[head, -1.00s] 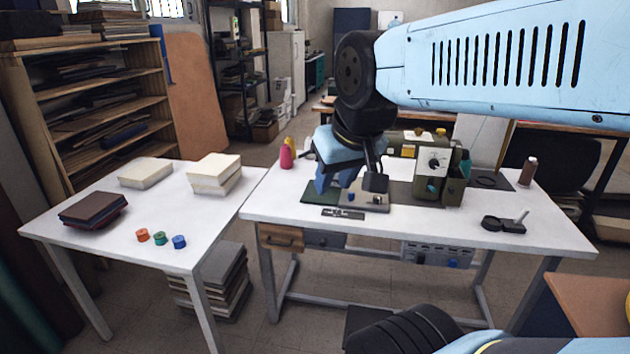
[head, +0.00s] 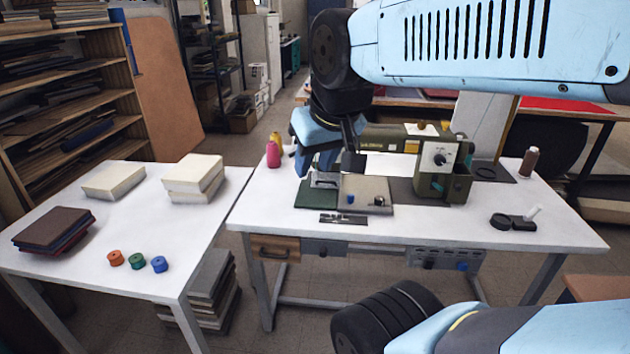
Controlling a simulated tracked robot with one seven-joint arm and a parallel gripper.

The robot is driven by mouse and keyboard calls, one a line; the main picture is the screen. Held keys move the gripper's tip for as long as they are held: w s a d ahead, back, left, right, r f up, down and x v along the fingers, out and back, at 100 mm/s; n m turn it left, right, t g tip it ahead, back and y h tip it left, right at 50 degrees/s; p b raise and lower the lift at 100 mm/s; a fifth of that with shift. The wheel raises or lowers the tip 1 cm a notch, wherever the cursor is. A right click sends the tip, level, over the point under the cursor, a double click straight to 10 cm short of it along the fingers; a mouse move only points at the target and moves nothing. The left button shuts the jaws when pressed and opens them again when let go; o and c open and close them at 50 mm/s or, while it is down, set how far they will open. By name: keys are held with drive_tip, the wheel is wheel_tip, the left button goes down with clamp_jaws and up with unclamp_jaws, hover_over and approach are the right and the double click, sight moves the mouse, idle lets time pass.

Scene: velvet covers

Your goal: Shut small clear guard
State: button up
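A small pale, see-through piece (head: 325,181), which looks like the clear guard, stands at the left edge of the beige machine plate (head: 365,187). It is too small to tell its exact angle. My gripper (head: 318,172) points down just above and behind this piece, its blue fingers close to it. I cannot tell whether they touch it, or whether the fingers are open or shut. The olive sewing machine (head: 446,184) stands to the right of the plate, with a dial on its face.
A green mat (head: 310,200) lies left of the plate. Pink and yellow thread spools (head: 273,154) stand behind left. The white table's (head: 420,232) front strip is mostly clear.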

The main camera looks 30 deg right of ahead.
drive_tip(key=w+d+f+m+y, duration=0.1)
drive_tip(key=w+f+m+y, duration=0.5)
drive_tip(key=m, duration=0.7)
drive_tip(key=w+f+m+y, duration=0.4)
drive_tip(key=w+f+m, duration=0.3)
drive_tip(key=m, duration=0.7)
drive_tip(key=w+d+f+m+t+h, duration=0.4)
drive_tip(key=d+f+m, duration=0.3)
drive_tip(key=d+m, duration=0.6)
drive_tip(key=w+d+f+m+t+h, duration=0.3)
drive_tip(key=d+f+m+t, duration=0.3)
drive_tip(key=d+m, duration=0.7)
drive_tip(key=m, duration=0.2)
approach(326, 179)
drive_tip(key=w+a, duration=0.2)
drive_tip(key=w, duration=0.1)
drive_tip(key=w+a, duration=0.1)
drive_tip(key=shift+w+f, duration=0.3)
drive_tip(key=shift+w, duration=0.1)
drive_tip(key=shift+c, duration=0.3)
clamp_jaws()
